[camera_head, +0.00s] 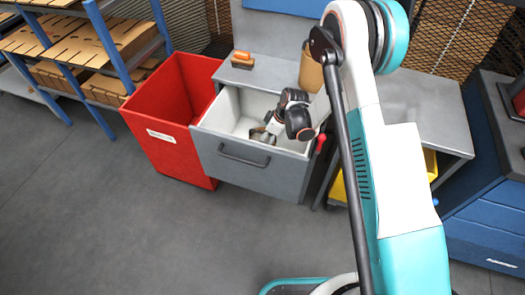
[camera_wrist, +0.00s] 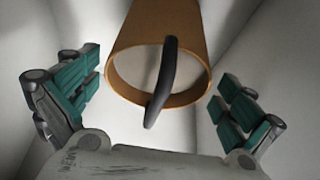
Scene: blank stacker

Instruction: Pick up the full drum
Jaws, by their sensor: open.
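In the head view my gripper (camera_head: 262,135) is low inside the open white-lined drawer (camera_head: 225,106). A tan cylinder (camera_head: 312,72) shows behind my arm there; I cannot tell whether it is the same drum. Contents are not clear.
A red bin (camera_head: 165,130) stands left of the grey drawer front (camera_head: 245,165). An orange-handled brush (camera_head: 242,60) lies on the grey bench top. A blue shelf rack (camera_head: 105,45) is at left and a blue cabinet (camera_head: 485,220) at right. The floor in front is clear.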

